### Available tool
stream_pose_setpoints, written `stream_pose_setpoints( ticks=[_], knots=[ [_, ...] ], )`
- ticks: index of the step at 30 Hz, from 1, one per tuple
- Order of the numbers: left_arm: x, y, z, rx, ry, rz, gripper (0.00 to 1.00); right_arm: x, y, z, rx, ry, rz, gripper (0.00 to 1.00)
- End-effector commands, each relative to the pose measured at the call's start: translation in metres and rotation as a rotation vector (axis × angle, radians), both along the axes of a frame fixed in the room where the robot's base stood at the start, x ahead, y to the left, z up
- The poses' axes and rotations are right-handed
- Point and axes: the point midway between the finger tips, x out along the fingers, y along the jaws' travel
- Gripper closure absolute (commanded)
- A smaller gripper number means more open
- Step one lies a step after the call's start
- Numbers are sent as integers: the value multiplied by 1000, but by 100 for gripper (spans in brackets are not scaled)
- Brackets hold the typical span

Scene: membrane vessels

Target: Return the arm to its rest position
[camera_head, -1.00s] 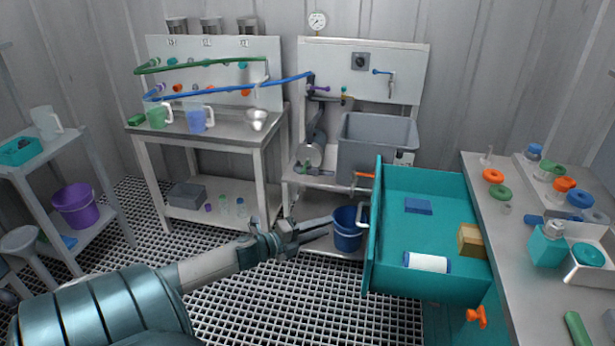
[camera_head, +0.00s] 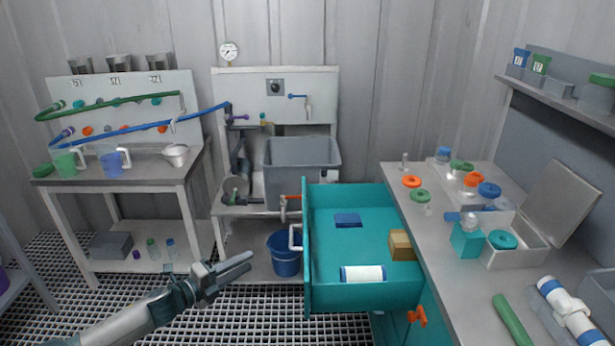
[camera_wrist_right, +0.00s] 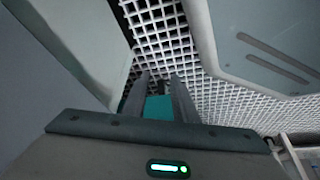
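My left gripper (camera_head: 240,269) reaches in from the lower left in the head view, over the grated floor. Its two fingers are apart with nothing between them. It is left of the open teal drawer (camera_head: 375,296) and a little below the blue bucket (camera_head: 284,262), apart from the drawer in the picture. My right gripper (camera_wrist_right: 159,85) shows only in the right wrist view, its fingers pointing at the floor grating. The fingers are apart, with a teal surface visible between them; I see no object gripped.
The drawer holds a white roll (camera_head: 362,274), a tan block (camera_head: 401,245) and a blue block (camera_head: 347,220). A grey bench (camera_head: 450,255) with several fittings runs along the right. A side table (camera_head: 125,181) with jugs stands at left. Open grated floor (camera_head: 240,328) lies in front.

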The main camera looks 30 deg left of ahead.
Motion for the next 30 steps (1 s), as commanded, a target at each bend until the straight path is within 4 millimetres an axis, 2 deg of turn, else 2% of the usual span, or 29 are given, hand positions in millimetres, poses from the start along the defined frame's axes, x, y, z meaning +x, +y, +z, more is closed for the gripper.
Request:
stream_pose_setpoints(
  ticks=[8, 11, 13, 17, 20, 24, 26, 30],
  knots=[
    [-1, 0, -7, -16, 10, 12, 71, -1, 0, 0, 0, 1, 0, 74],
    [-6, 1, -24, -62, 37, 44, 71, -1, 0, -1, 0, 0, 0, 74],
    [-12, 1, -43, -116, 69, 81, 71, -1, 1, 0, 2, -3, -1, 74],
    [-29, -5, -98, -261, 155, 184, 71, -1, 2, 1, 4, -7, 0, 74],
    [-49, -17, -151, -398, 241, 281, 71, -1, 4, 2, 7, -14, 1, 74],
    [-83, -49, -227, -597, 368, 422, 71, 2, 7, 4, 12, -30, 1, 74],
    [-98, -67, -257, -675, 423, 480, 71, 2, 8, 4, 13, -33, 2, 74],
    [-136, -117, -319, -849, 550, 610, 71, 3, 9, 4, 16, -45, 3, 74]
  ],
)
